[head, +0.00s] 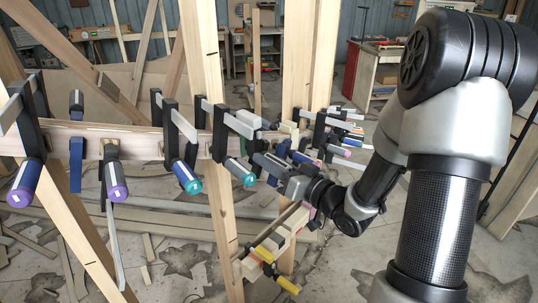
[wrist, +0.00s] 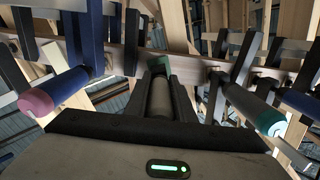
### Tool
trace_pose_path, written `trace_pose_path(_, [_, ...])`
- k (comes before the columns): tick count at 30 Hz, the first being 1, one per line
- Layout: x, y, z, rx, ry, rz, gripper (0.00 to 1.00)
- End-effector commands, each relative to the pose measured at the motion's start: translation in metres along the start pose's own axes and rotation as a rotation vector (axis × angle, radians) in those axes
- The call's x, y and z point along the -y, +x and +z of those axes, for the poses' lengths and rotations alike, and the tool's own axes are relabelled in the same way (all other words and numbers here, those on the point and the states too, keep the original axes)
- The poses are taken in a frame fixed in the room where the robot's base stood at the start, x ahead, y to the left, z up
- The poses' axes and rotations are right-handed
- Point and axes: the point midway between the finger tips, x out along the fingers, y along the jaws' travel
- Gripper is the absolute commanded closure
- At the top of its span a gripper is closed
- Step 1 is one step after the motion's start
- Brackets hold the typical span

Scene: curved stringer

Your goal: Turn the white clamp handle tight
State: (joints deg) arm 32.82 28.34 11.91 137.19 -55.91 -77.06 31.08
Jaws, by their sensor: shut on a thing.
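The white clamp handle (wrist: 160,98) is a pale cylinder between the two dark fingers of my gripper (wrist: 160,72) in the wrist view. The fingers are shut on it, one along each side. A dark green part shows just beyond the fingertips. In the head view my gripper (head: 272,168) is at the row of clamps on the curved wooden stringer (head: 130,134), right of the middle upright. There the held handle is hidden or too small to make out.
Purple-ended (head: 115,183) and teal-ended (head: 186,177) handles hang farther left. Wooden posts (head: 205,100) stand among the clamps.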

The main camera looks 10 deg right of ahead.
Motion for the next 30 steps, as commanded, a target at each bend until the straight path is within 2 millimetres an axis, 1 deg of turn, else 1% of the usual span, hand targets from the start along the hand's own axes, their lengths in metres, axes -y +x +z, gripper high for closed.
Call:
trace_pose_path(6, [0.0005,-0.0002,-0.0018,0.000,0.142,0.002,1.00])
trace_pose_path(12, [0.0003,-0.0003,-0.0013,-0.001,0.220,0.003,1.00])
trace_pose_path(18, [0.0002,-0.0002,-0.0005,-0.001,0.256,0.003,1.00])
trace_pose_path(30, [0.0002,-0.0002,0.0000,-0.001,0.261,0.003,1.00])
